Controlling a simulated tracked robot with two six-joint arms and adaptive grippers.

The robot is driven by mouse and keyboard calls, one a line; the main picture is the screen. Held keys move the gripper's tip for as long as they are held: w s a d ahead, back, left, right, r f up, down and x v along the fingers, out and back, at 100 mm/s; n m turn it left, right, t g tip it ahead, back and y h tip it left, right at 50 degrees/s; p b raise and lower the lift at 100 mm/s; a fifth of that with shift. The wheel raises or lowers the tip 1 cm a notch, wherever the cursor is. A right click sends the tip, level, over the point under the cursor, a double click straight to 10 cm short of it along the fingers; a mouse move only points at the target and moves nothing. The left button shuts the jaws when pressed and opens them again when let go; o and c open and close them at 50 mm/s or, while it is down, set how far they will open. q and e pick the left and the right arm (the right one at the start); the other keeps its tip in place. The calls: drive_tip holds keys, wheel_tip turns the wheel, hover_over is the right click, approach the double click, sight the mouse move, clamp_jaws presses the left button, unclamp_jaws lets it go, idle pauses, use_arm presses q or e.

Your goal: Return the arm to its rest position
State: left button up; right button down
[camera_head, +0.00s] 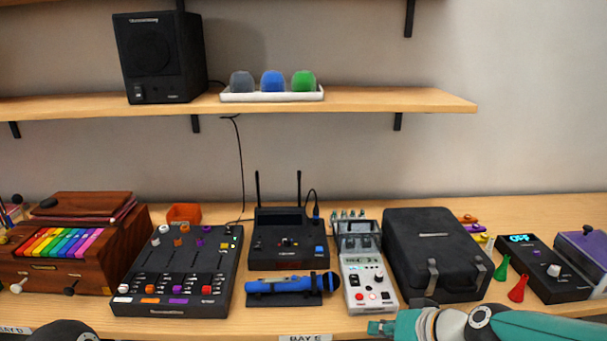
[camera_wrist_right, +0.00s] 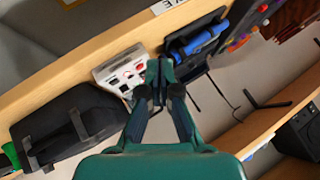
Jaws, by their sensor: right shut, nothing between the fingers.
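My right arm comes in along the bottom right of the head view. Its teal gripper (camera_head: 382,327) is at the table's front edge, just below the white device with knobs (camera_head: 368,282). In the wrist view the right gripper's (camera_wrist_right: 160,72) fingers are together with nothing between them. My left gripper is not in view; only a dark round part of my left arm shows at the bottom left of the head view.
On the wooden table (camera_head: 345,327) stand a mixer (camera_head: 180,270), a blue microphone (camera_head: 290,284), a receiver with two antennas (camera_head: 290,240), a black case (camera_head: 435,255) and a black box with a lit display (camera_head: 540,268). A shelf (camera_head: 400,100) hangs above. The front edge is narrow.

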drive_tip(key=s+f+g, duration=0.2)
drive_tip(key=s+f, duration=0.4)
drive_tip(key=f, duration=0.5)
drive_tip(key=s+a+f+g+h, duration=0.1)
drive_tip(key=s+f, duration=0.5)
drive_tip(key=f, duration=0.6)
drive_tip(key=s+f+g, duration=0.3)
drive_tip(key=s+f, duration=0.3)
drive_tip(key=f, duration=0.5)
drive_tip(key=shift+s+a+f+g+h, duration=0.2)
drive_tip(key=shift+a+g+h, duration=0.1)
drive_tip(key=shift+a, duration=0.05)
